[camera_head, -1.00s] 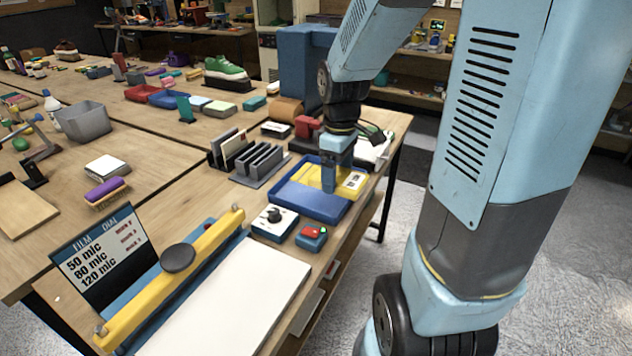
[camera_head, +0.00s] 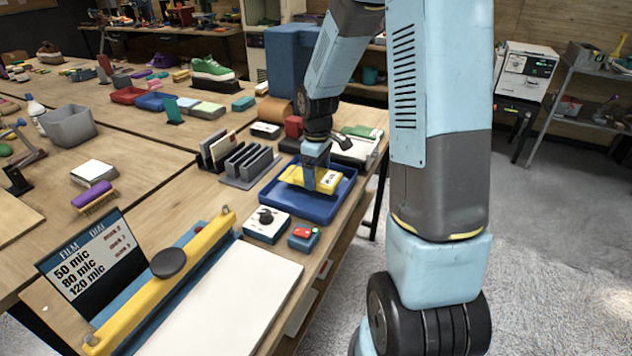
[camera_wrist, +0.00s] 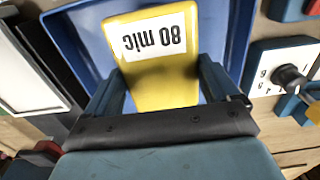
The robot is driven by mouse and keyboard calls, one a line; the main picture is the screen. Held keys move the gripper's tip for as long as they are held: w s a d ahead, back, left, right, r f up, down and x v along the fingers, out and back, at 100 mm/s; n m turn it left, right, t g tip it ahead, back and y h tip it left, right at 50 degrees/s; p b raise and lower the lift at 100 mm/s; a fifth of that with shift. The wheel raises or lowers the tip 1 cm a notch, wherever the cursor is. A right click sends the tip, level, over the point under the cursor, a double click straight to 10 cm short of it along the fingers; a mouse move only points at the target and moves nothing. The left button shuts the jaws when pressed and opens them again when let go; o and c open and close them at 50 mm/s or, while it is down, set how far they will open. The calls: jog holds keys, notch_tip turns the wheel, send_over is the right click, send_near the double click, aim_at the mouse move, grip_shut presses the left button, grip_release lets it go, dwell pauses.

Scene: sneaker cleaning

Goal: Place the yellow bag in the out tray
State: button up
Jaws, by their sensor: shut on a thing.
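The yellow bag (camera_head: 296,177) is a flat yellow piece with a white label, which reads "80 mic" upside down in the wrist view (camera_wrist: 165,75). My gripper (camera_head: 320,180) is shut on the bag, with one finger on each side of it in the wrist view (camera_wrist: 160,88). The bag is over the blue tray (camera_head: 300,207), within its rim in the head view. The tray also shows behind the bag in the wrist view (camera_wrist: 85,45). I cannot tell whether the bag touches the tray floor. No mark naming the tray is visible.
A white box with a black dial (camera_head: 267,224) and a small box with a red top (camera_head: 304,236) stand at the tray's near side. A grey slotted rack (camera_head: 250,165) is to its left. A yellow-barred sealer (camera_head: 165,275) lies nearer. Floor is open at right.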

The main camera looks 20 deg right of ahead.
aim_at(316, 173)
jog(key=shift+w+d+f, duration=0.1)
jog(key=shift+w+f, duration=0.3)
jog(key=shift+f, duration=1.6)
jog(key=o, duration=0.9)
jog(key=shift+f, duration=0.1)
notch_tip(316, 173, up, 12)
jog(key=shift+r, duration=0.1)
jog(key=s+r+m+t, duration=0.2)
jog(key=s+r, duration=0.3)
jog(key=s, duration=0.3)
jog(key=s+a+r+m+t, duration=0.1)
jog(key=s+r+m, duration=0.3)
jog(key=s, duration=0.5)
jog(key=s+r+m+t, duration=0.2)
jog(key=s+r+m, duration=0.1)
jog(key=s+r, duration=0.5)
jog(key=shift+s+a+r+t, duration=0.15)
jog(key=shift+s+a+t, duration=0.1)
jog(key=shift+s+t, duration=0.05)
